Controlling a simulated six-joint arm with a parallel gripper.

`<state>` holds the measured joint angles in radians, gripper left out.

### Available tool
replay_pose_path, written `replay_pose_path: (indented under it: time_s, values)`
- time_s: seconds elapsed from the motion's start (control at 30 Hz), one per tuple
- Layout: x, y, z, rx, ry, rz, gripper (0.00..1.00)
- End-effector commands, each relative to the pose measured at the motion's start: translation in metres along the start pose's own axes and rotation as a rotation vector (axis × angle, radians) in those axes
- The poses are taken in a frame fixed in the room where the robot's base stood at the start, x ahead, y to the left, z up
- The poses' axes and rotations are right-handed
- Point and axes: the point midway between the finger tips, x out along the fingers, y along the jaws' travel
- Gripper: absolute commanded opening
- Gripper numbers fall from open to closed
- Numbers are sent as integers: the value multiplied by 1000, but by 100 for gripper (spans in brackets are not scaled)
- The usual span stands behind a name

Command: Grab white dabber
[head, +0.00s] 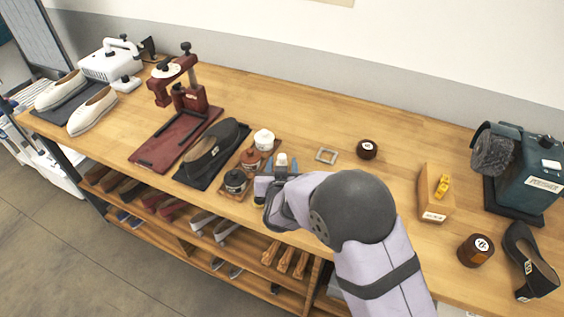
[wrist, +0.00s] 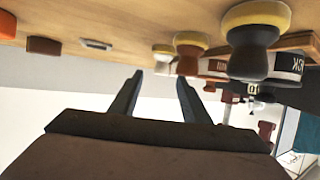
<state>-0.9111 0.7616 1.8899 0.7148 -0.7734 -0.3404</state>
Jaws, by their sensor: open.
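The white dabber (head: 282,158) shows its pale top between the blue fingers of my gripper (head: 281,165) in the head view; my wrist hides its lower part. In the wrist view, which is tilted over, the white dabber (wrist: 163,60) with a yellow pad is small and lies just beyond the fingertips, in line with the gap. My gripper (wrist: 160,76) is open and empty, with clear space between its fingers. A brown dabber (wrist: 188,52) and a black dabber (wrist: 252,42), both with yellow pads, stand closer to the wrist camera.
A white jar (head: 264,139), a brown jar (head: 250,157) and a black jar (head: 235,180) stand on a wooden tray left of my gripper. A dark shoe (head: 212,150) lies further left. A metal buckle (head: 327,156) and a dark round tin (head: 366,149) are to the right.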

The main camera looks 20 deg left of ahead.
Motion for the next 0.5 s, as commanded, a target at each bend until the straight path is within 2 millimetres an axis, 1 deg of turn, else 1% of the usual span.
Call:
replay_pose_path:
  time_s: [0.1,0.33,0.5]
  values:
    - [6,0,0,0,0,1,43]
    - [11,0,-1,0,0,1,43]
    - [27,-1,-2,-1,-1,0,43]
